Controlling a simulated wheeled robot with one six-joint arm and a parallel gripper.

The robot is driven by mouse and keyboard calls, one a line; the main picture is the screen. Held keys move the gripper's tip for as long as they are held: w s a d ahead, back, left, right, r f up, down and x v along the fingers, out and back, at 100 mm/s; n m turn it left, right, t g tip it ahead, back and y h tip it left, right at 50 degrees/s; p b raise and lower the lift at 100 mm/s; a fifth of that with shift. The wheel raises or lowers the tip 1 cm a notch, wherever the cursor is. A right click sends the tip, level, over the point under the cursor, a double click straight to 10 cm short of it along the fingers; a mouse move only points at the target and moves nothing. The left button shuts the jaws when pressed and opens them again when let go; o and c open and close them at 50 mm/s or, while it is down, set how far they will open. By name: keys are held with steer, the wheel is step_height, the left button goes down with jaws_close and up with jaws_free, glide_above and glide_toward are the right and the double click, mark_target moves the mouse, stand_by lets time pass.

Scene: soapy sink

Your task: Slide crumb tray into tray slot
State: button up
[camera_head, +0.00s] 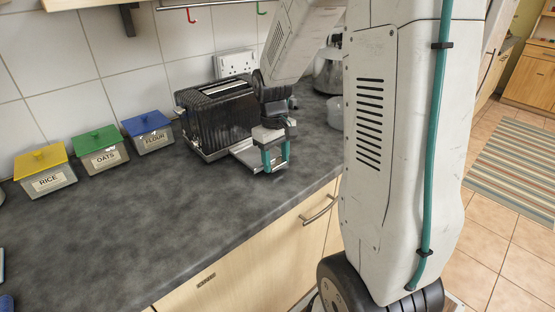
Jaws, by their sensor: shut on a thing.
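A black and silver toaster (215,118) stands on the dark counter against the tiled wall. The metal crumb tray (243,155) shows low at the toaster's right end, partly sticking out near its base. My gripper (275,158), with teal fingers, is shut on the tray's outer end just above the counter. The tray slot is hidden by the tray, the toaster's edge and my gripper, so I cannot tell how far in the tray sits.
Containers labelled RICE (46,174), OATS (102,151) and FLOUR (148,135) stand left of the toaster. A wall socket (236,64) and a kettle (327,75) are behind.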

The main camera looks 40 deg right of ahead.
mark_target(256, 152)
steer(key=shift+w+a, duration=0.2)
steer(key=shift+w, duration=4.45)
steer(key=o, duration=1.2)
steer(key=shift+r, duration=0.1)
steer(key=shift+r, duration=0.4)
step_height(256, 152, up, 3)
steer(key=shift+w, duration=0.1)
steer(key=s+a, duration=0.1)
steer(key=s, duration=0.4)
steer(key=s+a, duration=0.1)
steer(key=s, duration=0.4)
steer(key=s+a+r, duration=0.1)
steer(key=s, duration=0.4)
steer(key=shift+s+a, duration=0.35)
